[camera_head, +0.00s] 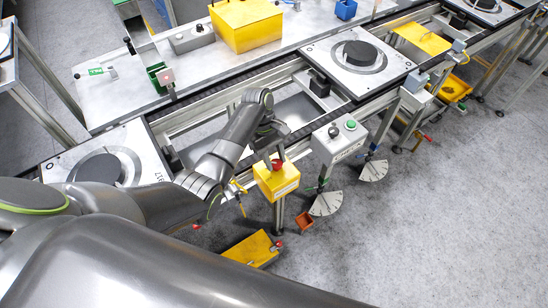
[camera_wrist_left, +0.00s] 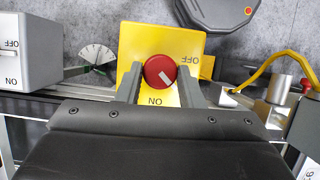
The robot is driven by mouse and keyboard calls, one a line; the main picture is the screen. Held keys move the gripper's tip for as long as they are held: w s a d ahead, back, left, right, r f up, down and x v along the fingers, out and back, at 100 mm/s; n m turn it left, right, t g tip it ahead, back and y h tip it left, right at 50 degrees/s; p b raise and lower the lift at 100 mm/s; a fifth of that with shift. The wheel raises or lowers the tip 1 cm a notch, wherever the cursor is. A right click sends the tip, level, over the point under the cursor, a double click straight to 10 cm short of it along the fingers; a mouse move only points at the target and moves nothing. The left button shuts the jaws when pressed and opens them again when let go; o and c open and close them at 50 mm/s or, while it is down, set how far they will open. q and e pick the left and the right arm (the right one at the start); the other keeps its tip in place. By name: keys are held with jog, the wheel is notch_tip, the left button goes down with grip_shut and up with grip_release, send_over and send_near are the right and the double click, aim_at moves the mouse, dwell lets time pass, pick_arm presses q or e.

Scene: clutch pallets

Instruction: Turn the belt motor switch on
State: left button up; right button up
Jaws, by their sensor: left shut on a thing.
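A red rotary switch (camera_wrist_left: 160,72) sits on a yellow box (camera_wrist_left: 135,43) in the left wrist view. OFF and ON are printed beside it, inverted in this view. Its white mark lies on the lower right of the knob, toward the gap between the two labels. My left gripper (camera_wrist_left: 160,84) is shut on the red switch, one finger on each side. In the head view the yellow box (camera_head: 277,184) stands at the conveyor's front edge, with the red switch (camera_head: 277,164) on top below my left wrist. My right gripper is not visible.
A grey control box (camera_head: 337,148) with a black knob and green button stands right of the yellow box. Several pallets with dark discs (camera_head: 360,54) sit along the conveyor. A yellow bin (camera_head: 253,249) is below. Open floor (camera_head: 440,220) lies at right.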

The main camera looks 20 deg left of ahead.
pick_arm(q)
jog(key=m, duration=0.2)
jog(key=m+g+y, duration=0.1)
jog(key=m, duration=0.1)
jog(key=shift+w+d+m, duration=0.1)
jog(key=shift+d+m, duration=0.1)
jog(key=shift+m, duration=0.2)
jog(key=m+g+y, duration=0.1)
jog(key=m+y, duration=0.1)
jog(key=m, duration=0.2)
jog(key=shift+d+m, duration=0.15)
jog(key=shift+m, duration=0.15)
jog(key=o, duration=1)
jog(key=shift+c, duration=0.2)
